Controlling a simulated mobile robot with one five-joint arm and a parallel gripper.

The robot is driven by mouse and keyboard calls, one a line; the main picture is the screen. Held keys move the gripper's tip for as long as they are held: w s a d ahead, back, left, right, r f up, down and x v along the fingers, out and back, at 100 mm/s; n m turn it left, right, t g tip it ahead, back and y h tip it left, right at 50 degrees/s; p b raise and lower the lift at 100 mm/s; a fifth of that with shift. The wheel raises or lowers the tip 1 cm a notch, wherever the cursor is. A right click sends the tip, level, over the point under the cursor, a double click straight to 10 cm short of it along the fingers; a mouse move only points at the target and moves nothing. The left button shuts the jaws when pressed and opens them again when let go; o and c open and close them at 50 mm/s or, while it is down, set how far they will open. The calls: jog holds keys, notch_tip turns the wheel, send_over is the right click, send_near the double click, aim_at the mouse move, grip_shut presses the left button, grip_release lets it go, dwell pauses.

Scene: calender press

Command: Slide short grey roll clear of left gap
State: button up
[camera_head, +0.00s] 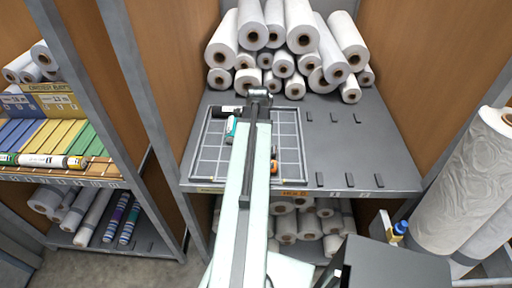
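Pale grey-white rolls lie in a stack (284,45) at the back of the middle shelf, their ends facing me. Shorter rolls form its bottom row, such as one at the left end (219,78) and one at the right (350,91). I cannot tell which is the short grey roll or which space is the left gap. My arm reaches forward over the shelf. My gripper (259,94) is at its far end, just in front of the stack's bottom row. Its fingers are too small to read, and the arm hides part of the shelf.
A gridded mat (290,127) covers the shelf's left part, with a small black-and-white item (226,111), a teal item (231,126) and an orange item (274,166). Dark pegs (333,118) stand on the clear right part. Wooden side panels (408,70) bound the bay.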

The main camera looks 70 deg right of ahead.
jog(key=shift+s, duration=0.15)
jog(key=o, duration=1.5)
